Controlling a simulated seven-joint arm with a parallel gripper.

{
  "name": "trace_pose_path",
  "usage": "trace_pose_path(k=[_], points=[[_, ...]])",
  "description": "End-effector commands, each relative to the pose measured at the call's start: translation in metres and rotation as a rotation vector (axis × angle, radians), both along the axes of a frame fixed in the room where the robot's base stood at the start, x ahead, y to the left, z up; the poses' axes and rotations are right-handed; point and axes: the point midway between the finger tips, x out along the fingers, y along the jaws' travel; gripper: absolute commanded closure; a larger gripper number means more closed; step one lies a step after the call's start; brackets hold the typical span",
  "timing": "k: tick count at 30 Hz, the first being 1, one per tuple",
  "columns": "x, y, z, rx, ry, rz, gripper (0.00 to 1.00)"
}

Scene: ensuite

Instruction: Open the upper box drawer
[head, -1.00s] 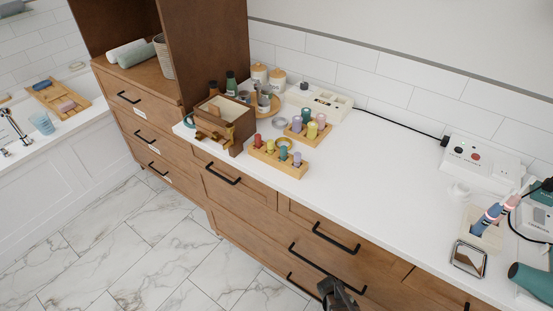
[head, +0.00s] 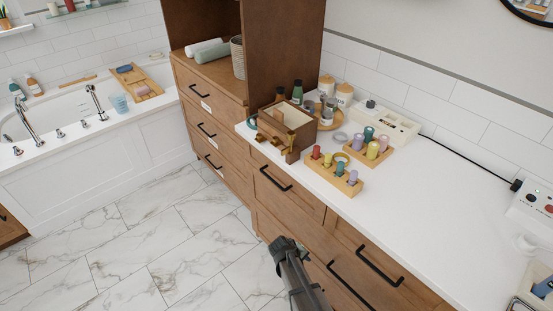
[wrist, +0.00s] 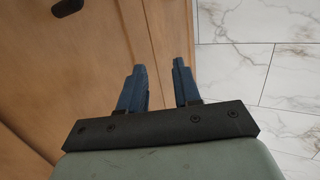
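A small dark wooden box (head: 301,139) stands on the white counter near its left front corner. Brass-coloured handles show on its front side, and a light interior shows at its top. I cannot clearly tell its drawers apart at this size. My gripper (head: 279,243) is low in front of the cabinet fronts, well below the counter top and apart from the box. In the wrist view its two blue fingers (wrist: 159,66) are spread with nothing between them, so it is open. The box is not in the wrist view.
A peg block (head: 338,175) with coloured pegs stands right of the box; bottles and jars (head: 327,98) stand behind it. Black drawer handles (head: 275,180) stick out from the cabinet (head: 322,215). The marble floor (head: 150,250) is clear. A bathtub (head: 90,150) is at left.

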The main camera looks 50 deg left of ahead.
Motion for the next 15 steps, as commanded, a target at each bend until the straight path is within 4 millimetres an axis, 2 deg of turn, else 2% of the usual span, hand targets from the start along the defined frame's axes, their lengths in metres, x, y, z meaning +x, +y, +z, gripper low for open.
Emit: trace_pose_path(k=[1,6,15], points=[[0.000,0.012,0.023,0.056,-0.024,-0.015,0.67],[0.004,0.047,0.091,0.243,-0.087,-0.078,0.67],[0.001,0.094,0.217,0.584,-0.158,-0.182,0.67]])
